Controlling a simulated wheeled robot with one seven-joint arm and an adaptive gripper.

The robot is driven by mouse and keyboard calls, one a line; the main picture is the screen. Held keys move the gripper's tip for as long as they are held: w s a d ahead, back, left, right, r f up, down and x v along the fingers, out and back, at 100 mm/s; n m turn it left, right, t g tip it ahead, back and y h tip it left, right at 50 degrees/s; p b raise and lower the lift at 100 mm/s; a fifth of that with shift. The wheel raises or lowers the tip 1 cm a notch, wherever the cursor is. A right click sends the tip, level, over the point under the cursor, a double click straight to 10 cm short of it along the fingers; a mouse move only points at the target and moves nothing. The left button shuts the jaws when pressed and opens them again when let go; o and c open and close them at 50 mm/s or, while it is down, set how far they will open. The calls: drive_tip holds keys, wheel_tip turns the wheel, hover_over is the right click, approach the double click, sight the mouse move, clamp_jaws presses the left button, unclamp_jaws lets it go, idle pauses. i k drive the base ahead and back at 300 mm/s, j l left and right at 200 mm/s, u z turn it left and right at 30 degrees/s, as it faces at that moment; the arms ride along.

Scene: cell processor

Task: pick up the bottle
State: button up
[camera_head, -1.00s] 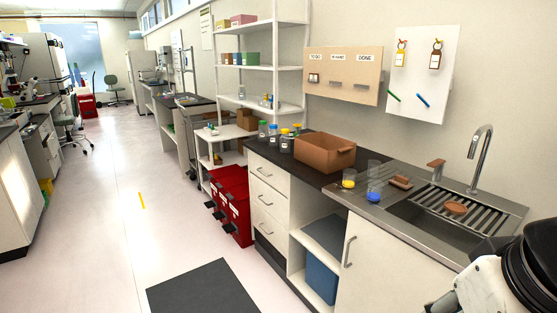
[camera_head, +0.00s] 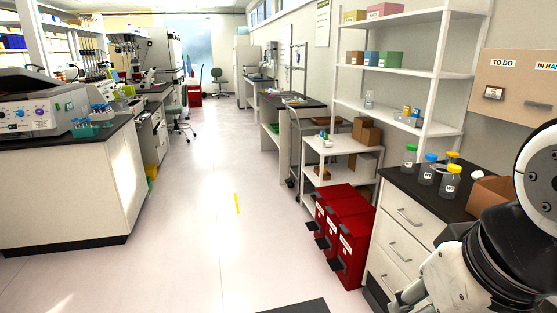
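Several clear bottles with labels stand together on the dark countertop (camera_head: 401,178) at the right. One bottle has a green cap (camera_head: 410,160), one a blue cap (camera_head: 428,168), and a front one a yellow cap (camera_head: 450,182). Another yellow cap (camera_head: 453,156) shows behind them. A small clear bottle (camera_head: 369,100) stands on the wall shelf. Which bottle the task means cannot be told. Part of my arm fills the lower right, in front of the counter and near the bottles in the picture. My gripper's fingers are not visible.
A brown box (camera_head: 487,194) sits right of the bottles, partly hidden by my arm. Red bins (camera_head: 350,238) stand on the floor beside the drawers (camera_head: 408,215). A white shelf unit (camera_head: 400,72) rises behind. The left bench (camera_head: 65,190) holds equipment. The aisle floor (camera_head: 205,215) is clear.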

sight(408, 162)
drive_tip(key=i+z, duration=0.1)
drive_tip(key=i, duration=0.5)
drive_tip(key=i+j+z, duration=0.15)
drive_tip(key=i, duration=0.4)
drive_tip(key=i+j+z, duration=0.1)
drive_tip(key=i, duration=0.5)
drive_tip(key=i+j+z, duration=0.2)
drive_tip(key=i+z, duration=0.2)
drive_tip(key=i+j+z, duration=0.25)
drive_tip(key=z, duration=0.15)
drive_tip(key=i+j+z, duration=0.6)
drive_tip(key=j+z, duration=0.15)
drive_tip(key=j, duration=0.15)
